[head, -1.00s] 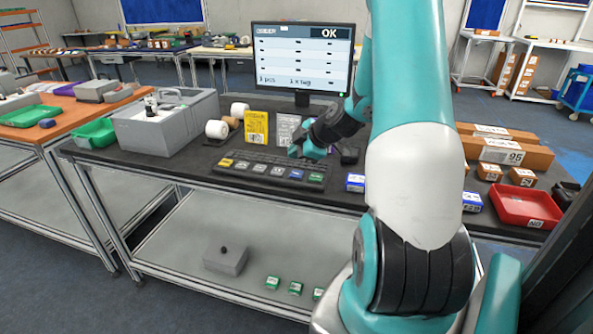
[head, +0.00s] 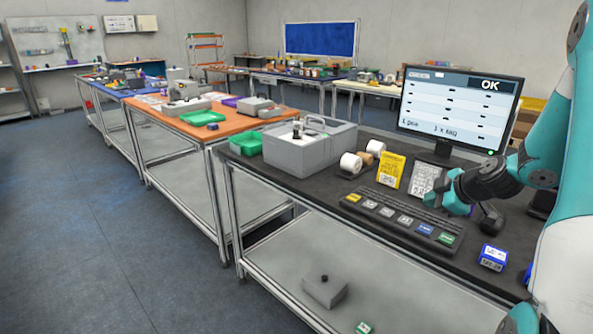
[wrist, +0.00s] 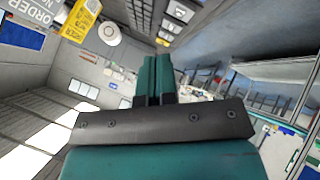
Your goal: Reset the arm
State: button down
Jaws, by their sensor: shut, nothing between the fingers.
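My teal arm (head: 575,180) reaches in from the right side of the head view. My gripper (head: 451,197) is above the dark bench, close to the right part of the keyboard (head: 400,216). In the wrist view my gripper (wrist: 154,62) has its two teal fingers together with nothing between them. Whether the fingertips touch the keyboard cannot be told. The monitor (head: 460,103) behind the gripper shows "OK".
A grey box (head: 310,150) stands left on the dark bench, by white rolls (head: 351,163) and a yellow card (head: 391,172). A blue-and-white box (head: 493,257) lies near the front edge. An orange-topped table (head: 215,133) stands further left. The floor (head: 90,240) at left is clear.

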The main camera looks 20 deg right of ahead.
jog(key=s+a+r+g+y, duration=0.1)
jog(key=a+r, duration=0.2)
jog(key=a, duration=0.6)
jog(key=a+r+g+y, duration=0.2)
jog(key=a+r, duration=0.1)
jog(key=a, duration=0.6)
jog(key=s+a+r+g+y, duration=0.1)
jog(key=a+r, duration=0.2)
jog(key=a, duration=0.7)
jog(key=s+a+r+m+g, duration=0.1)
jog(key=s+a+g, duration=0.1)
jog(key=s+a, duration=0.4)
jog(key=s+a+r+m+g, duration=0.1)
jog(key=s+a+r+g, duration=0.1)
jog(key=s+a, duration=0.5)
jog(key=s+g, duration=0.1)
jog(key=s, duration=0.4)
jog(key=shift+r+m, duration=0.2)
jog(key=shift+m, duration=0.2)
